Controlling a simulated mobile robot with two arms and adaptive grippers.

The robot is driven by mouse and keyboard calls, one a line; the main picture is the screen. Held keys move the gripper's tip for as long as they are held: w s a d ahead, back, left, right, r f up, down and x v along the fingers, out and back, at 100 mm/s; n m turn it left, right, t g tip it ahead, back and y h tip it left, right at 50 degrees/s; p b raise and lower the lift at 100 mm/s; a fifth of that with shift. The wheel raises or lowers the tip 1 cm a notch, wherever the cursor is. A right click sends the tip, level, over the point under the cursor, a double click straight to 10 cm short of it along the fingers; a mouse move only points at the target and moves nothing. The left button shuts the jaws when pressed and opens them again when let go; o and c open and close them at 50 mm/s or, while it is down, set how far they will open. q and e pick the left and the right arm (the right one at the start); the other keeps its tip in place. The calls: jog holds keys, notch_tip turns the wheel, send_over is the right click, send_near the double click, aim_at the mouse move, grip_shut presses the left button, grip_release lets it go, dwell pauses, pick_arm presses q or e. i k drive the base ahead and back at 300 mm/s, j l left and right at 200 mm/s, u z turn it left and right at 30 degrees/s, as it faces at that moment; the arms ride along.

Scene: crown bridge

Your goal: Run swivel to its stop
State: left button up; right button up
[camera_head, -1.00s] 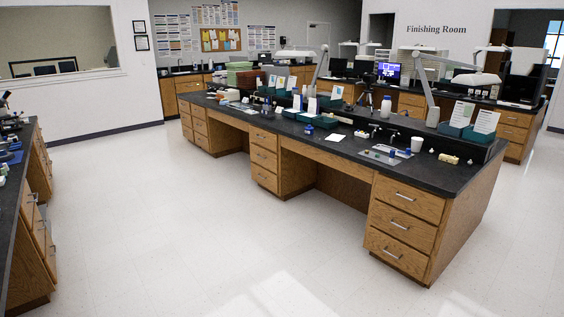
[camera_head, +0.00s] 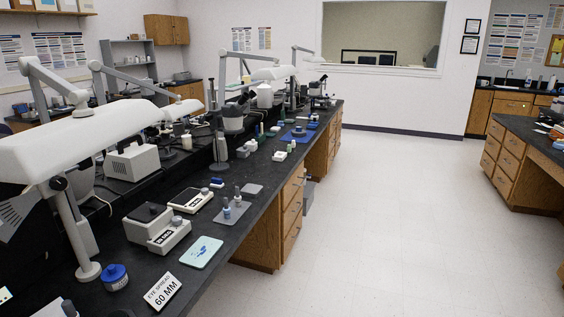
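Neither of my grippers is in view. No part is labelled as a swivel, and I cannot tell which thing it is. Along the black bench (camera_head: 245,215) on the left stand jointed lamps, the nearest with a large white head (camera_head: 85,132). A grey microscope-like device (camera_head: 233,118) stands farther back on the bench. A white card (camera_head: 162,291) reading "EYE SPREAD 60 MM" leans near the front end.
A blue-lidded jar (camera_head: 115,277), a pale blue pad (camera_head: 202,252) and small grey boxes (camera_head: 168,236) crowd the near bench. Wooden drawers (camera_head: 293,214) face the aisle. The white floor (camera_head: 390,220) is open, with another bench (camera_head: 515,160) at the right.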

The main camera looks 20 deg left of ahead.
aim_at(13, 210)
jog(key=i+u, duration=0.4)
jog(key=i+l+u, duration=0.2)
jog(key=u, duration=0.25)
jog(key=i+l+u, duration=0.65)
jog(key=u, duration=0.15)
jog(key=i+l+u, duration=0.15)
jog(key=l+u, duration=0.3)
